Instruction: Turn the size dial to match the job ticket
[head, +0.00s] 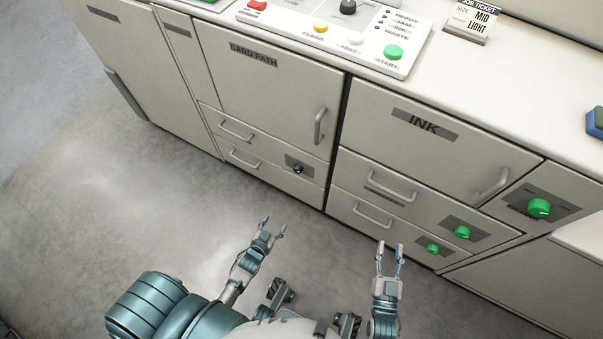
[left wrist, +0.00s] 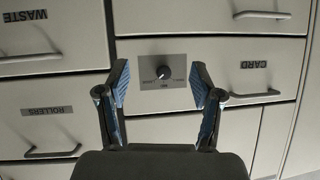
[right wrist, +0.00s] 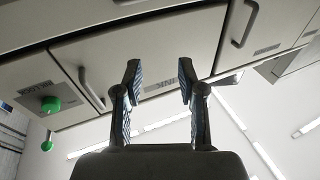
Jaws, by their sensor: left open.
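A black dial (head: 298,168) sits on a small grey plate in the lower drawer front under the CARD PATH door. In the left wrist view the dial (left wrist: 164,73) shows a pale pointer mark; the plate's small lettering is too fine to read surely. The job ticket (head: 474,22) stands on the counter and reads SIZE, MID and LIGHT. My left gripper (head: 273,226) is open and empty, short of the cabinet; in its wrist view the dial appears between the fingertips, further off. My right gripper (head: 390,246) is open and empty, in front of the INK cabinet's drawers.
Green knobs (head: 540,208) (head: 463,232) (head: 433,249) sit on the right-hand cabinet fronts. Drawer handles (head: 236,130) and door handles (head: 320,126) stick out. A control panel (head: 330,45) with coloured buttons lies on the counter. The floor (head: 130,200) at left is clear.

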